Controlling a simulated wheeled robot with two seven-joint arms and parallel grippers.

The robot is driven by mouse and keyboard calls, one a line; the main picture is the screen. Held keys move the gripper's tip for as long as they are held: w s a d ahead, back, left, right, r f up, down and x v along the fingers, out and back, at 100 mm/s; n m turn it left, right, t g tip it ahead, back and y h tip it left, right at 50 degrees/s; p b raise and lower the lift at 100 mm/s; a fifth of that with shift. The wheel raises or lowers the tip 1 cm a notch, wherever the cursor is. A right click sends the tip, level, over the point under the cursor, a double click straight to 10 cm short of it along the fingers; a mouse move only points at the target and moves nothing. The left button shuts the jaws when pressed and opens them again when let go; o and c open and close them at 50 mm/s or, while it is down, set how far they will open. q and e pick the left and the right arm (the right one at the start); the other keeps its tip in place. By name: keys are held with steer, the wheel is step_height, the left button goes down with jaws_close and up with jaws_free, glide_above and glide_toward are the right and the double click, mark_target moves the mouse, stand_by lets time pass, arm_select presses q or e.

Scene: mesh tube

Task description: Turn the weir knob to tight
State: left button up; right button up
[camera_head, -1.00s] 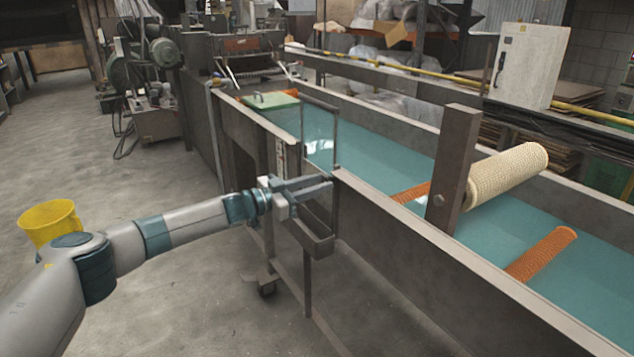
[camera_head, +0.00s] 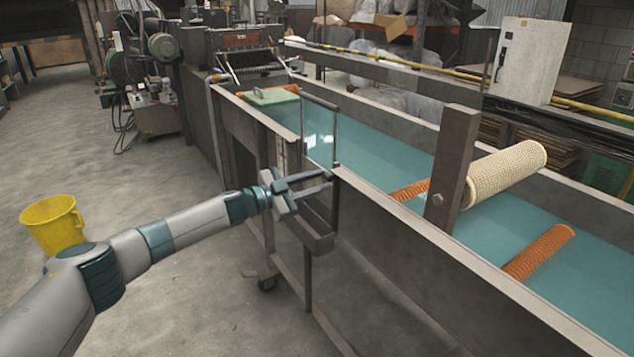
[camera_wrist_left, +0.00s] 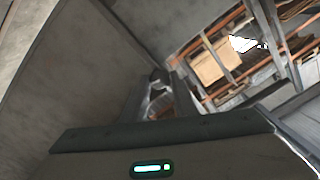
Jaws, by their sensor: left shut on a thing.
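My left gripper (camera_head: 327,180) reaches from the left to the upright dark frame on the near side of the long water tank. In the left wrist view its two fingers (camera_wrist_left: 160,88) close around a small dark and grey part, which looks like the weir knob (camera_wrist_left: 158,78). Most of the knob is hidden by the fingers, and I cannot tell which way it points. A clear weir panel (camera_head: 319,140) in a dark frame stands across the tank just beyond the gripper. My right gripper is not in view.
A small dark metal tray (camera_head: 318,242) juts from the tank side just below my gripper. The tank's near wall (camera_head: 440,252) runs to the lower right. A cream mesh roller (camera_head: 505,172) and orange tubes (camera_head: 540,250) lie beyond it. A yellow bucket (camera_head: 52,225) stands on open floor.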

arm_select(q)
steer(key=o, duration=1)
steer(key=shift+o, duration=0.2)
steer(key=shift+a, duration=0.1)
steer(key=v, duration=1.7)
steer(key=shift+s, duration=0.15)
